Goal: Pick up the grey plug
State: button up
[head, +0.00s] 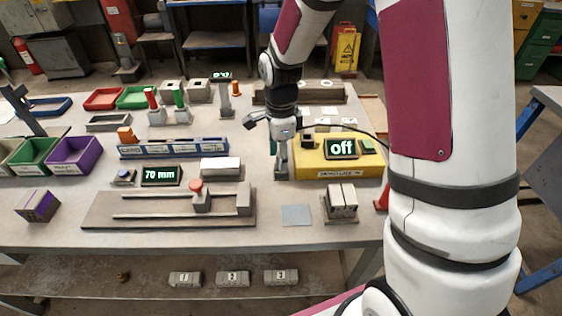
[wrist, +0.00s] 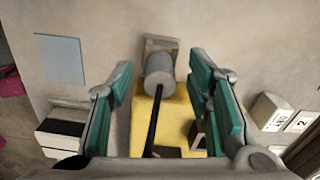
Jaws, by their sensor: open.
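The grey plug (wrist: 159,70) is a short grey cylinder with a black cable, seen between my fingers in the wrist view. My gripper (wrist: 160,82) is open, with one teal-padded finger on each side of the plug and gaps between pads and plug. I cannot tell the height between them. A small beige stand (wrist: 161,44) shows just beyond the plug. In the head view my gripper (head: 282,140) points down at the left end of the yellow box (head: 315,168). There the plug is hard to tell from the grey shapes under the gripper.
The yellow box carries a display reading "off" (head: 342,148). A slider rail (head: 160,222), a "70 mm" display (head: 161,176) and a white-topped block (head: 221,168) stand to the left. A blue-grey square (head: 296,215) and a two-part block (head: 341,203) lie in front.

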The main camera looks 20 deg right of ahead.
jog(key=shift+f, duration=0.8)
jog(key=shift+c, duration=0.6)
grip_shut()
jog(key=shift+r, duration=0.15)
